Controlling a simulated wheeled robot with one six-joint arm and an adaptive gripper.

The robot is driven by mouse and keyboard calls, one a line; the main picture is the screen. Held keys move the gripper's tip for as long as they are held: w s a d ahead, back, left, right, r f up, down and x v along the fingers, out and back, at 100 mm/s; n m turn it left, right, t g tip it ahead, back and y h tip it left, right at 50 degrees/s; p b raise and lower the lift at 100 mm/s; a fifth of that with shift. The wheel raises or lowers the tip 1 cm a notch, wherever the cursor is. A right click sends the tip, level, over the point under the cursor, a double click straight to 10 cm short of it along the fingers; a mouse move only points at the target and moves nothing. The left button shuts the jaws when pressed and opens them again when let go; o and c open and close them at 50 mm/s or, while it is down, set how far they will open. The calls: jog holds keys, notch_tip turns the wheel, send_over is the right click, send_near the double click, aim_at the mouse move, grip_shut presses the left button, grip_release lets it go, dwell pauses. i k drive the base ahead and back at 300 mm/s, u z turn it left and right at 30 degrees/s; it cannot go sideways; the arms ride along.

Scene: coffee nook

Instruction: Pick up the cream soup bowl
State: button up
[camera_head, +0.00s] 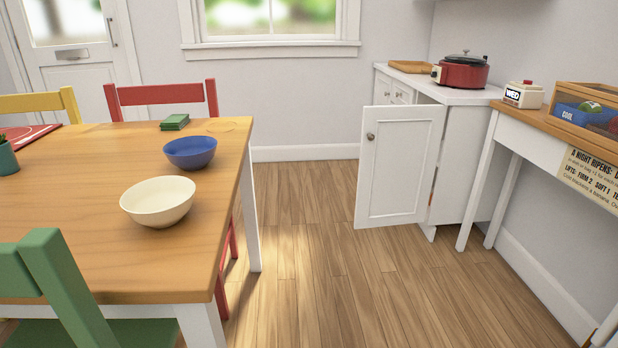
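The cream soup bowl (158,202) stands upright and looks empty on the wooden table (60,245), near its right edge. A blue bowl (190,152) stands just behind it, slightly to the right, also on the table. My gripper is not in this view, so its state and its place relative to the bowl are hidden.
A green chair (62,290) stands at the table's front, red (165,95) and yellow (38,103) chairs behind. A cabinet door (400,165) hangs open at the right. A side table (545,130) stands far right. The wooden floor (310,255) between is clear.

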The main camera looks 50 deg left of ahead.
aim_at(160, 202)
jog(key=u, duration=1.4)
jog(key=i, duration=0.5)
jog(key=z, duration=2.15)
jog(key=k, duration=1.25)
